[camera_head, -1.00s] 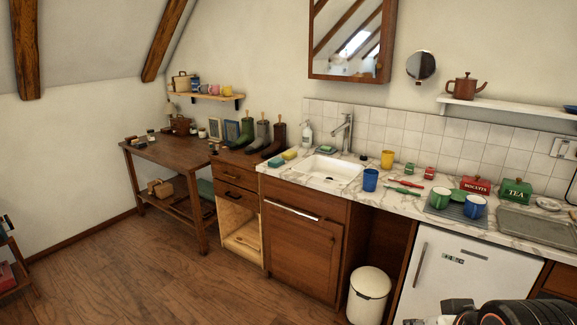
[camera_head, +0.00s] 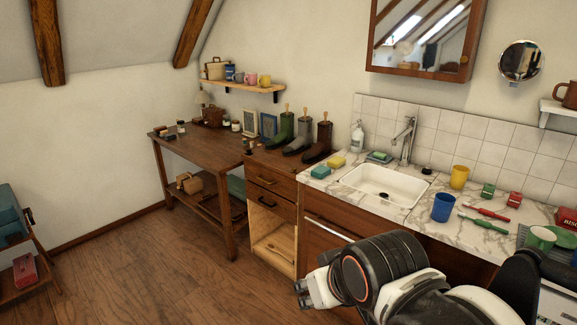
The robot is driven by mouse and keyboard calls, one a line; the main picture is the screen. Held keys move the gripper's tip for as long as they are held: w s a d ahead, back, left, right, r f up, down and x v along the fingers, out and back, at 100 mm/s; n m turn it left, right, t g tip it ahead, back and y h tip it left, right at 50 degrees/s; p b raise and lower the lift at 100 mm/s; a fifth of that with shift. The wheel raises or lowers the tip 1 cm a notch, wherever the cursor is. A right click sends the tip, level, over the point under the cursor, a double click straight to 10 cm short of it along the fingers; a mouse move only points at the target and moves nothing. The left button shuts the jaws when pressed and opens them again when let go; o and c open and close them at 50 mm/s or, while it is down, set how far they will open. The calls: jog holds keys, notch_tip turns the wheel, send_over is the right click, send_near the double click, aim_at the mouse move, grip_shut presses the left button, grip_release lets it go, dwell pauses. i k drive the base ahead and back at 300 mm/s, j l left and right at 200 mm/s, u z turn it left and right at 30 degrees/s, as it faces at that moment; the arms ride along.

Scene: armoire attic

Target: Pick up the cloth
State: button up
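I cannot clearly make out a cloth. A grey-blue flat piece (camera_head: 523,235), which may be a cloth or a mat, lies partly in view under the green mug (camera_head: 540,238) at the right end of the counter. A teal item (camera_head: 236,187) on the low shelf of the wooden table is too small to identify. My gripper (camera_head: 308,291) is in front of the lower cabinet, below the counter and well apart from both. Its fingers are small and turned partly away, so I cannot tell their opening.
The marble counter (camera_head: 415,222) holds a sink (camera_head: 385,185), a blue cup (camera_head: 443,208), a yellow cup (camera_head: 459,177) and red and green utensils. Boots stand on the drawer cabinet (camera_head: 270,183).

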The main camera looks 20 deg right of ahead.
aim_at(321, 171)
jog(key=i+j+z, duration=0.25)
jog(key=i+z, duration=0.15)
jog(key=i+j+z, duration=0.35)
jog(key=i, duration=0.25)
jog(key=i+j+z, duration=0.45)
jog(key=z, duration=0.25)
jog(key=i+j+z, duration=0.15)
jog(key=j+z, duration=0.2)
jog(key=i+j+z, duration=0.15)
jog(key=j+z, duration=0.55)
jog(key=j, duration=0.15)
jog(key=i+j+z, duration=0.1)
jog(key=j, duration=0.25)
